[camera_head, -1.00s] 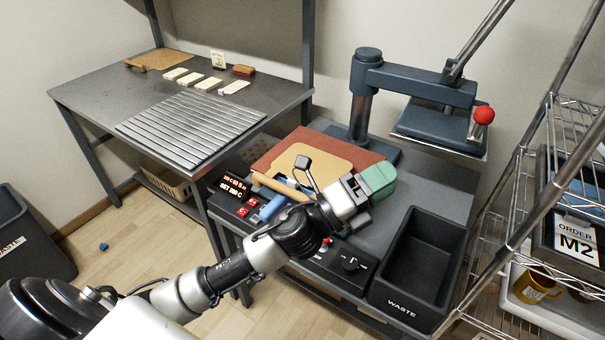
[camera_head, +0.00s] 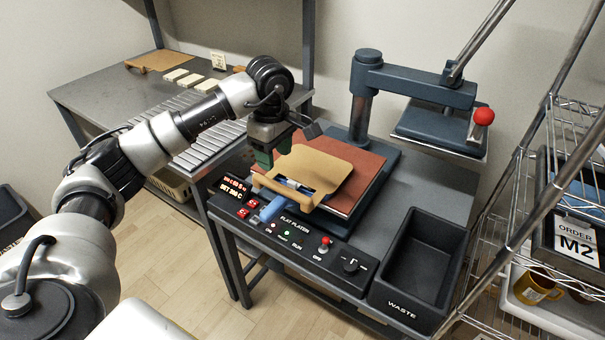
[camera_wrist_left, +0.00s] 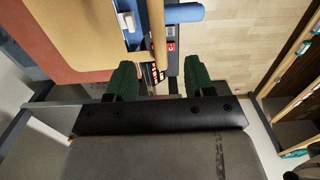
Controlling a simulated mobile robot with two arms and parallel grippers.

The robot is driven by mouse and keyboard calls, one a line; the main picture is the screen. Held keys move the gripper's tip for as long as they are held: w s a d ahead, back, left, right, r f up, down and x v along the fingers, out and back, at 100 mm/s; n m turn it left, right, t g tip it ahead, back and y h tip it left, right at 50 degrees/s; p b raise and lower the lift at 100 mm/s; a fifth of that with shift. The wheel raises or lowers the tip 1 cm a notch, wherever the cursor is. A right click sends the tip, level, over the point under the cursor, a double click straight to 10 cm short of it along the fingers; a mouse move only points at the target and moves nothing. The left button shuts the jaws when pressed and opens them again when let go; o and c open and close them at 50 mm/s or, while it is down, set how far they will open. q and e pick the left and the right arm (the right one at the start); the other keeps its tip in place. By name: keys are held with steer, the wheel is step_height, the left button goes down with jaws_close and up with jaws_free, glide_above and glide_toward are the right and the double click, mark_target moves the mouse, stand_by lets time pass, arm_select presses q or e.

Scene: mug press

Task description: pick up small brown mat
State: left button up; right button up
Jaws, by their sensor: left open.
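The small brown mat (camera_head: 322,164) is a tan sheet with a raised bar along its front edge. It lies over the reddish-brown pad (camera_head: 362,187) on the press base. My left gripper (camera_head: 272,152), with green fingers, is open and empty at the mat's left end, pointing down. In the left wrist view the mat (camera_wrist_left: 98,30) is at the upper left. Its bar (camera_wrist_left: 158,38) reaches into the gap between the open fingers (camera_wrist_left: 161,75), with space on both sides. Whether they are level with the bar is unclear. My right gripper is not in view.
A blue and white item (camera_head: 290,187) shows by the mat's bar. The raised press head (camera_head: 437,125) is at the right, and a black waste bin (camera_head: 424,252) is at the front right. A table (camera_head: 95,92) with a tan board (camera_head: 158,60) stands at the back left.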

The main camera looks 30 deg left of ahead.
mark_target(277, 184)
arm_select(q)
step_height(277, 184, down, 10)
steer(key=shift+w+a+r+p, duration=0.1)
steer(key=shift+w+p, duration=0.05)
steer(key=shift+p, duration=0.35)
jaws_close()
steer(key=shift+r, duration=0.15)
